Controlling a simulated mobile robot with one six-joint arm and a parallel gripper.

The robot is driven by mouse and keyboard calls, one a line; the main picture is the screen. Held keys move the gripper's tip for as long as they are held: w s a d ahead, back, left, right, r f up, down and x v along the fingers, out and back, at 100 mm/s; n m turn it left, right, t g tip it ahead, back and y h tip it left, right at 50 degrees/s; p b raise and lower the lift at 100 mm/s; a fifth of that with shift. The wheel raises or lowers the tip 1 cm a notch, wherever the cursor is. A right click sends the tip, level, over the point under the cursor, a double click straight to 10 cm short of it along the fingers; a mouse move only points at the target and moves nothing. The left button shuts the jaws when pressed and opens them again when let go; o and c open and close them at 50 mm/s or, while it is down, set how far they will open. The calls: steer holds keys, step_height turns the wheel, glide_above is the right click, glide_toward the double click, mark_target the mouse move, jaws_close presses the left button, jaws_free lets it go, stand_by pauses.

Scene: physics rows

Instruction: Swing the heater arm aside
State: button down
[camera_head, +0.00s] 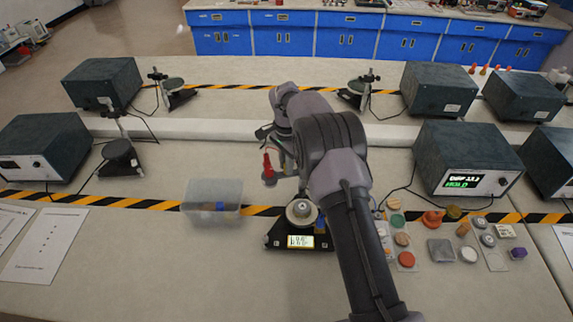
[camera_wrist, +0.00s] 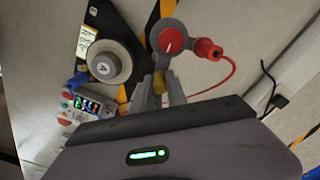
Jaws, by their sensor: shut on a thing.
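The heater arm (camera_wrist: 166,62) shows in the wrist view as a grey piece with a round head, a red dial and a red plug (camera_wrist: 205,49) with a red cable. In the head view its red part (camera_head: 268,164) stands left of my arm, behind the black instrument base (camera_head: 285,238). My gripper (camera_wrist: 159,88) is shut on the heater arm near its lower, yellowish end. My arm hides most of the gripper in the head view. A round metal disc (camera_head: 301,209) sits on the base, left of the heater arm in the wrist view (camera_wrist: 104,66). The heater arm's pivot is unclear.
A clear plastic bin (camera_head: 212,200) stands left of the base. Several coloured samples (camera_head: 407,258) lie to the right. A box with a lit display (camera_head: 462,165) stands further right. A raised pale ledge (camera_head: 200,129) crosses behind.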

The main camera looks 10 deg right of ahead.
steer(key=shift+w+r, duration=0.1)
steer(key=c, duration=1.3)
jaws_free()
step_height(320, 180, up, 17)
steer(key=p, duration=0.4)
steer(key=shift+r, duration=0.15)
